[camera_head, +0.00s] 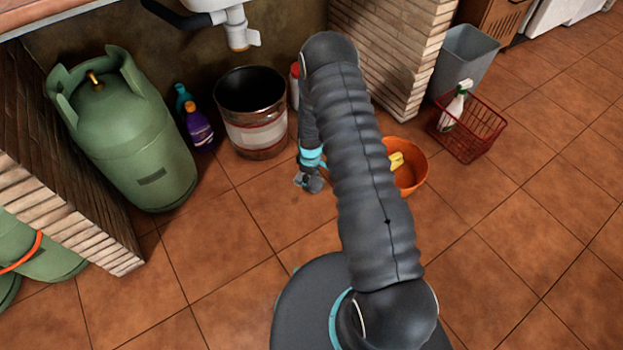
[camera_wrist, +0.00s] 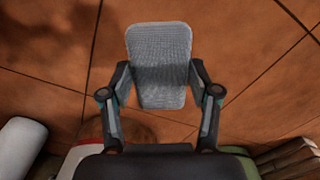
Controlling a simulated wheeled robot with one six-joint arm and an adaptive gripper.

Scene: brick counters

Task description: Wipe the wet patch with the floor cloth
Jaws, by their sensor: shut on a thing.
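My gripper (camera_head: 310,181) hangs low over the tiled floor, left of the orange basin. In the wrist view its two fingers (camera_wrist: 158,84) are closed on the sides of a grey woven floor cloth (camera_wrist: 160,50), which looks like a flat, rounded pad. In the head view the cloth is too small and covered to make out clearly. A darker round patch (camera_wrist: 138,128) shows on the tiles by the cloth's lower edge in the wrist view; I cannot tell whether it is the wet patch or a shadow.
An orange basin (camera_head: 415,176) with a yellow item stands right of my gripper. A red basket (camera_head: 483,146) with a spray bottle is beyond it. A dark bucket (camera_head: 262,138), bottles (camera_head: 199,128) and a green gas cylinder (camera_head: 150,160) stand left. The front floor is clear.

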